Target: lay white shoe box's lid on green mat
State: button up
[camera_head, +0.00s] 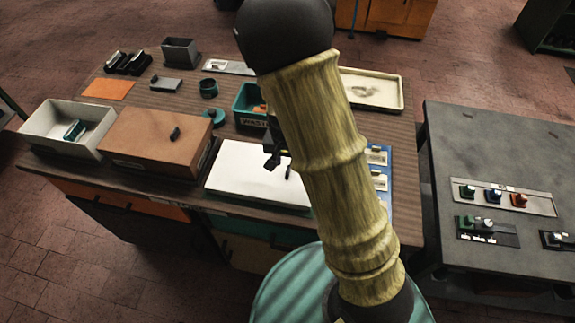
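A flat white lid-like panel (245,178) lies near the front edge of the wooden table, with a small dark upright piece at its right part. I cannot tell whether a box is under it. My gripper (278,160) is a small dark shape over the panel's back right part, mostly hidden behind my arm. Its fingers are too small and covered to show whether they are open or whether they touch the panel. I see no green mat; my arm hides part of the table.
A brown box (140,140) with a dark knob stands left of the panel. An open whitish box (40,137) holding a teal item is farther left. An orange mat (108,89), a teal bin (244,104) and a cream tray (392,103) lie behind. A grey table (495,140) stands right.

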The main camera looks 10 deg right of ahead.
notch_tip(320, 180, up, 6)
jog(key=shift+s+r, duration=0.2)
jog(key=shift+s, duration=0.15)
jog(key=shift+a, duration=0.1)
jog(key=s+d+r+n+t, duration=0.1)
jog(key=s+d+r+n, duration=0.3)
jog(key=s, duration=0.6)
jog(key=d+r, duration=0.2)
jog(key=d, duration=0.1)
jog(key=shift+d, duration=0.4)
jog(key=shift+s, duration=0.1)
dwell(3.0)
